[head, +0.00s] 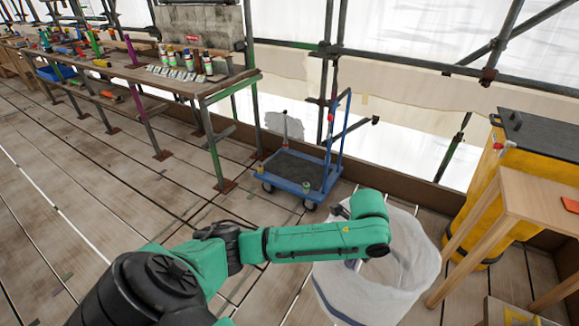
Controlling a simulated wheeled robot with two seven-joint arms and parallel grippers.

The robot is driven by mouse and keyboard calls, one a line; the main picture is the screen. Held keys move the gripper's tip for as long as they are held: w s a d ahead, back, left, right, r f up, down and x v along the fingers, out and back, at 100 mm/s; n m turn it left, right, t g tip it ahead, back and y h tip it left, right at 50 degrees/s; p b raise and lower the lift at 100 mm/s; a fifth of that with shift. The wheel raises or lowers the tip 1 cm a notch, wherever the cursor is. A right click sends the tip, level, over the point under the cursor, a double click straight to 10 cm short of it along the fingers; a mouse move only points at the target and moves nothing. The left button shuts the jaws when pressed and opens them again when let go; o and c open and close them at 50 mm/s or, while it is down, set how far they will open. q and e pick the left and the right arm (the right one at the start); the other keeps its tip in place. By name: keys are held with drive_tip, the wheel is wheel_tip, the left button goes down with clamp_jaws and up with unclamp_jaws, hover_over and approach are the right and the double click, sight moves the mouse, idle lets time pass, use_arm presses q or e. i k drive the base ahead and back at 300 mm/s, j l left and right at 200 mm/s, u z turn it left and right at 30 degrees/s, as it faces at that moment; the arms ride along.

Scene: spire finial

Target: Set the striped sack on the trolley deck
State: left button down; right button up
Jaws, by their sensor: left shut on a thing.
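The striped sack (415,275) is a large pale bag with a blue band low on its side, at the bottom right of centre. My left arm reaches across its top. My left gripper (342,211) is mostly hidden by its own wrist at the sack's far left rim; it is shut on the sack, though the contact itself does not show. The trolley (325,186) is blue with a dark deck (292,168) and an upright handle at its right. It stands beyond the sack, apart from it. My right gripper is out of view.
A small green thing (306,187) is at the trolley's near edge, and a small yellowish one (260,170) at its left corner. A long workbench (225,84) with bottles stands left. A yellow bin (520,165) and wooden table (530,190) stand right. Floorboards left of the trolley are clear.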

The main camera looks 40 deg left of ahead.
sight(288, 165)
drive_tip(key=i+j+u, duration=0.25)
drive_tip(key=j, duration=0.15)
drive_tip(key=i+j+u, duration=0.15)
drive_tip(key=j+u, duration=0.15)
drive_tip(key=i+j+u, duration=0.3)
drive_tip(key=i, duration=0.55)
drive_tip(key=i+l+u, duration=0.1)
drive_tip(key=i, duration=0.45)
drive_tip(key=i+l, duration=0.15)
drive_tip(key=i, duration=0.4)
drive_tip(key=i+l+u, duration=0.1)
drive_tip(key=i, duration=0.5)
